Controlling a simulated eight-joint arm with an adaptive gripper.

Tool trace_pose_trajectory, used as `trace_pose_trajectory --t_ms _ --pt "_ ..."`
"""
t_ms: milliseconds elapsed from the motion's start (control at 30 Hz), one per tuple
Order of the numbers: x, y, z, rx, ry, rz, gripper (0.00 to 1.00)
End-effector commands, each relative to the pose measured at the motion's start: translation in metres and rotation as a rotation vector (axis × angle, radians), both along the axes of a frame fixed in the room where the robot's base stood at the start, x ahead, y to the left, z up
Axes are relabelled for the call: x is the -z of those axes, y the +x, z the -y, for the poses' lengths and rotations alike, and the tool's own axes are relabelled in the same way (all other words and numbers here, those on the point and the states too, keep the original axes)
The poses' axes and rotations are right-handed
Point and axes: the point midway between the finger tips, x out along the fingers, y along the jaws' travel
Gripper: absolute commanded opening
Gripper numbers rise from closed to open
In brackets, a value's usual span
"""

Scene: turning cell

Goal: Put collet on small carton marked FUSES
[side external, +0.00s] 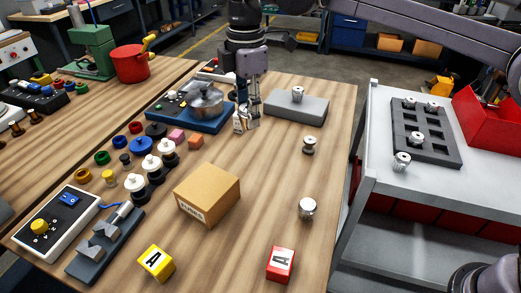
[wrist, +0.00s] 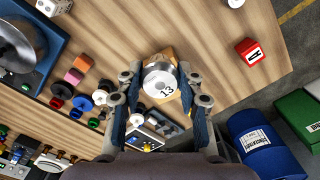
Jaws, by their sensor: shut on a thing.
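The small carton (side external: 210,190) marked FUSES is a closed brown box in the middle of the bench. My gripper (side external: 247,122) is above the bench, behind the carton in the side view, apart from it. In the wrist view my gripper (wrist: 159,88) is shut on a silver round collet (wrist: 158,77) with a label reading 13. The collet covers much of the carton (wrist: 172,55) lying beyond it in that view. In the side view the fingers mostly hide the held collet.
A grey block (side external: 310,110) with a metal part on it is right of my gripper; a blue base (side external: 190,121) with a rounded metal housing is left. Loose metal parts (side external: 309,145) (side external: 307,208) stand right of the carton. Yellow (side external: 156,263) and red (side external: 281,264) cubes lie in front.

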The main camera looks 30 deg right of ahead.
Motion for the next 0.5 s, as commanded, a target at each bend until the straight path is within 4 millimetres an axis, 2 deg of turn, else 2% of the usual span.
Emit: trace_pose_trajectory --t_ms 500 --pt "0.055 -0.013 -0.092 -0.005 0.0 0.0 0.0"
